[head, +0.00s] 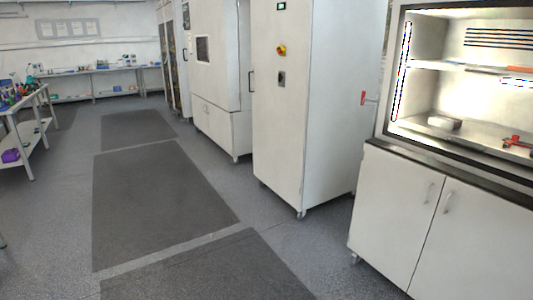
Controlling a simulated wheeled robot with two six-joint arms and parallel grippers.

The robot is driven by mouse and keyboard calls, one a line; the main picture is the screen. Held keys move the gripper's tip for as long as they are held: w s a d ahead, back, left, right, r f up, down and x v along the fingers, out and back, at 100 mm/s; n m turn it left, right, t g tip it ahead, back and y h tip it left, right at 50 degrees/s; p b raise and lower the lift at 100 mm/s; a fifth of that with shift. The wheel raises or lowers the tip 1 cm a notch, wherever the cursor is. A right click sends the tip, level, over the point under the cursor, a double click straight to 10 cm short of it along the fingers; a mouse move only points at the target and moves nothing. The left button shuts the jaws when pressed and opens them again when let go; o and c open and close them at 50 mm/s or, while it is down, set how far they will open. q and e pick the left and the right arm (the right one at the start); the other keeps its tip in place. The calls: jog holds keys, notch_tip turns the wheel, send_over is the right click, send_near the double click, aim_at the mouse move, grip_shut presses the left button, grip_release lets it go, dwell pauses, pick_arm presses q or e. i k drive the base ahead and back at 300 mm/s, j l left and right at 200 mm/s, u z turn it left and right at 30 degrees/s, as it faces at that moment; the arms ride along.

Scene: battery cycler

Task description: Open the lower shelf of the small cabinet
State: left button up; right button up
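A white cabinet (392,205) with two lower doors stands at the right, below a lit, glass-fronted enclosure (440,122). Its doors are shut, each with a small upright handle; the left handle (429,193) and the right handle (447,203) sit close together at the middle gap. Further back, a white unit (215,130) has shut lower doors. I cannot tell which of these the task calls the small cabinet. No drawer or shelf below is seen open. Neither of my grippers is in view.
A tall white cabinet (300,110) on castors stands left of the lit enclosure, with a red-and-yellow knob (281,50). Dark floor mats (160,195) run along the clear aisle. A workbench (22,130) with tools stands at the far left.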

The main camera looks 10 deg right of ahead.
aim_at(475, 134)
jog(key=i+z, duration=0.7)
jog(key=i+j+z, duration=0.2)
jog(key=i+z, duration=0.15)
